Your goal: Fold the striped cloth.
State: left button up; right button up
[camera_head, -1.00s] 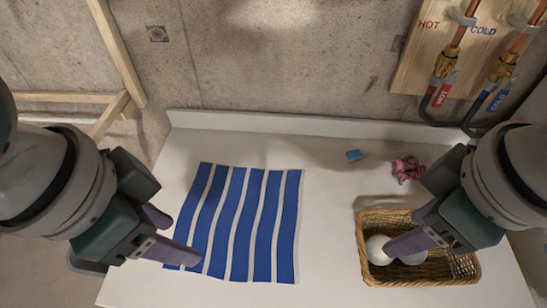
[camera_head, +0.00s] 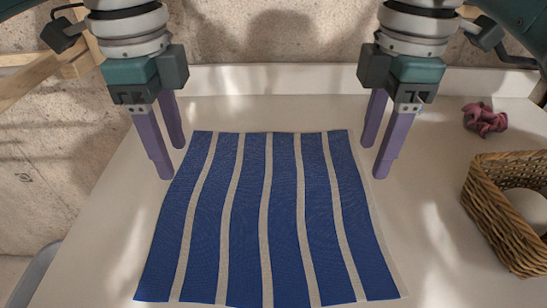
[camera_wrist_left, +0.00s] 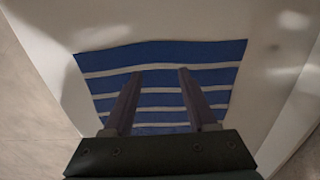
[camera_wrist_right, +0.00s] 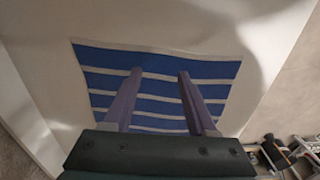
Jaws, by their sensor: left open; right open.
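The striped cloth (camera_head: 250,220), blue with pale stripes, lies spread out flat on the white counter. It also shows in the left wrist view (camera_wrist_left: 160,53) and the right wrist view (camera_wrist_right: 160,64). My left gripper (camera_head: 172,160) is open and empty above the counter beside the cloth's far left corner. My right gripper (camera_head: 377,160) is open and empty beside the far right corner. In the left wrist view my left fingers (camera_wrist_left: 160,72) point over the cloth. In the right wrist view my right fingers (camera_wrist_right: 160,74) do the same. Neither gripper holds the cloth.
A wicker basket (camera_head: 500,235) with a white round thing (camera_head: 530,208) inside stands at the right. A crumpled pink cloth (camera_head: 485,118) lies behind it. The counter's raised back edge (camera_head: 275,80) runs behind the grippers. The counter (camera_head: 95,245) left of the cloth is clear.

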aim_at(186, 193)
pick_arm(q)
jog(key=shift+f, duration=3.05)
pick_arm(e)
jog(key=shift+f, duration=3.1)
pick_arm(q)
jog(key=shift+f, duration=0.1)
jog(key=shift+f+b, duration=0.2)
jog(key=shift+b, duration=0.1)
pick_arm(e)
jog(key=shift+f, duration=0.25)
pick_arm(q)
jog(key=shift+r, duration=0.15)
jog(key=shift+c, duration=0.3)
pick_arm(e)
jog(key=shift+r, duration=0.15)
jog(key=shift+c, duration=0.3)
pick_arm(q)
jog(key=c, duration=0.8)
pick_arm(e)
jog(key=c, duration=0.8)
pick_arm(q)
grip_shut()
pick_arm(e)
grip_shut()
